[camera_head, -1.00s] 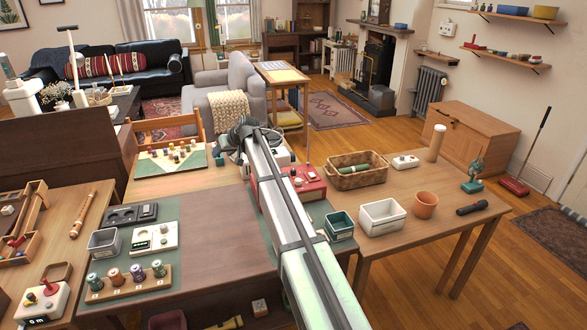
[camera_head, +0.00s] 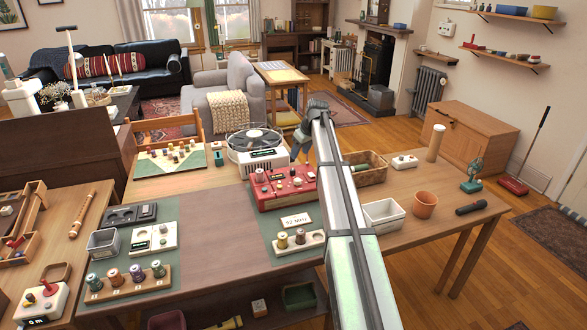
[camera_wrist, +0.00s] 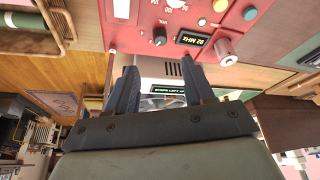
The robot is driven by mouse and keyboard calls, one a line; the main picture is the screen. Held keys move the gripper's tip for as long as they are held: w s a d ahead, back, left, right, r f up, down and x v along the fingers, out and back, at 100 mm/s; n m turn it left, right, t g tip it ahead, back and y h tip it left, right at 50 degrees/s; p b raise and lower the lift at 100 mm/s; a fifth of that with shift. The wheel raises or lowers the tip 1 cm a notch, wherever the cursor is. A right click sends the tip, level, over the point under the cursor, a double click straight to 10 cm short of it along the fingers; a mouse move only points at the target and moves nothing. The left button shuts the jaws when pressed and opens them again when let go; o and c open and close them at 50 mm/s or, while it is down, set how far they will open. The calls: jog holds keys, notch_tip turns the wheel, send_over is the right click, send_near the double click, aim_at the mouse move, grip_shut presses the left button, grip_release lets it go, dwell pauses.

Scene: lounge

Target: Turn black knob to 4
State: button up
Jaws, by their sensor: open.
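The red control box (camera_head: 270,199) stands on the table left of my arm in the head view. In the wrist view its red panel (camera_wrist: 120,38) fills the top, with a black knob (camera_wrist: 160,36) beside a small lit display (camera_wrist: 192,39). The number marks around the black knob are too small to read. My gripper (camera_wrist: 160,92) is open and empty, apart from the panel; in the head view it is a dark shape (camera_head: 303,138) behind the box.
A white device with a round top (camera_head: 256,152) stands behind the box. A card (camera_head: 296,220) and a holder with small spools (camera_head: 300,242) lie in front.

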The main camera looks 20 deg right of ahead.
aim_at(292, 170)
jog(key=x, duration=1)
jog(key=shift+w+a+f, duration=0.1)
jog(key=shift+w+f, duration=0.05)
jog(key=shift+f, duration=0.05)
grip_shut()
